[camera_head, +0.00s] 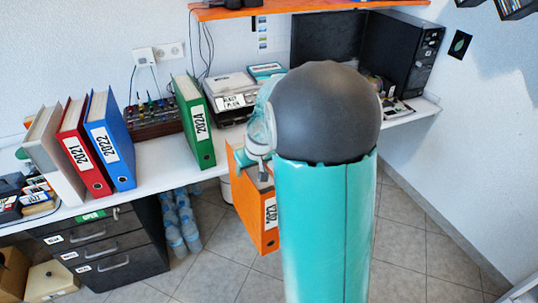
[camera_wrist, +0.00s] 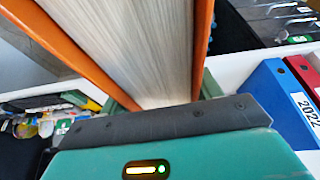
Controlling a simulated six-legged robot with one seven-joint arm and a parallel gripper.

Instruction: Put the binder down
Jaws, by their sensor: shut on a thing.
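My gripper (camera_head: 260,152) is shut on the orange binder (camera_head: 258,226), labelled 2023, near its top. The binder hangs upright, and in the head view it overlaps the front edge of the white desk (camera_head: 160,177), with floor tiles behind its lower part. My arm hides part of its right side. In the wrist view the orange binder (camera_wrist: 65,45) is close up, its page edges facing the camera, with green fingers of my gripper (camera_wrist: 165,98) at either side. The green 2024 binder (camera_head: 194,122) stands on the desk just left of the held binder.
The blue 2022 binder (camera_head: 109,138), red 2021 binder (camera_head: 83,147) and a white binder (camera_head: 52,155) stand further left. Bare desk lies between blue and green. A rack of small items (camera_head: 154,118) stands behind that gap. A black drawer unit (camera_head: 100,245) is below.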

